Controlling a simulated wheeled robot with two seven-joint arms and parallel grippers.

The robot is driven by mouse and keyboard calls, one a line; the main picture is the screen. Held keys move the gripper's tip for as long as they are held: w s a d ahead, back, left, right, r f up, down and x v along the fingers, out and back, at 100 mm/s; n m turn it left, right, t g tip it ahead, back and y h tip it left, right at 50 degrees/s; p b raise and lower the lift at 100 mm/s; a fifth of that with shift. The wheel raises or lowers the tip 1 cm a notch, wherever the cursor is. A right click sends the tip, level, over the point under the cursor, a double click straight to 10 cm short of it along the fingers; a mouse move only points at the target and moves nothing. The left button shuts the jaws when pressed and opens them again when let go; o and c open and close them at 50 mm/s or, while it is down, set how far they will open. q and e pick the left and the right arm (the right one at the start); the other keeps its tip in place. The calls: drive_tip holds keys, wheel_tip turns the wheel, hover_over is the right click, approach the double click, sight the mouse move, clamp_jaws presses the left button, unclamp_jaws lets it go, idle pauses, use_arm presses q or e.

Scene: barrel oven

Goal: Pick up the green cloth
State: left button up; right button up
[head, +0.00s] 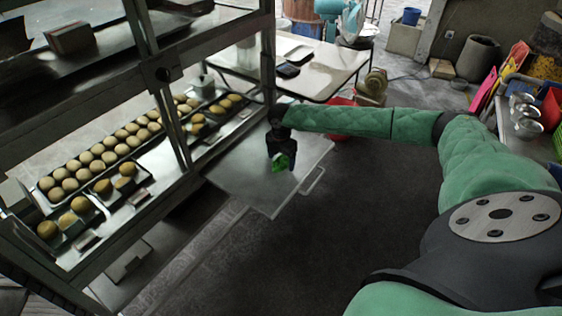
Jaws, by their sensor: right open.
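The dark gripper points down and partly hides the cloth. The jaws are open around or just over the cloth; I cannot tell whether they touch it. My left gripper is not in view.
A metal shelf rack on the left holds trays of round buns (106,157). A white table (318,72) stands behind. A red tub (340,103) is behind my right arm. The dark floor (350,215) in the middle is clear.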

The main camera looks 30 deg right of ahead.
sight(283, 156)
drive_tip(key=c, duration=1.1)
drive_tip(key=r, duration=0.4)
drive_tip(key=shift+s+d+r+b, duration=0.15)
drive_tip(key=shift+s+d+b, duration=0.05)
drive_tip(key=shift+d+b, duration=0.1)
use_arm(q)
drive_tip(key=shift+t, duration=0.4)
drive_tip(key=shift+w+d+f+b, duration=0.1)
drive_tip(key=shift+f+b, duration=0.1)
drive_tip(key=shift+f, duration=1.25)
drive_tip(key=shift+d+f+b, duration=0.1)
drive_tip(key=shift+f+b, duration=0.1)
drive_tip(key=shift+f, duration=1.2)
use_arm(e)
drive_tip(key=shift+s+d+r, duration=0.85)
drive_tip(key=shift+d+r, duration=0.25)
drive_tip(key=shift+d, duration=0.5)
drive_tip(key=shift+s+d+r, duration=0.85)
drive_tip(key=shift+d+r, duration=0.25)
drive_tip(key=shift+d, duration=0.55)
drive_tip(key=shift+s+d+r, duration=0.85)
drive_tip(key=shift+d+r, duration=0.25)
drive_tip(key=shift+d, duration=0.5)
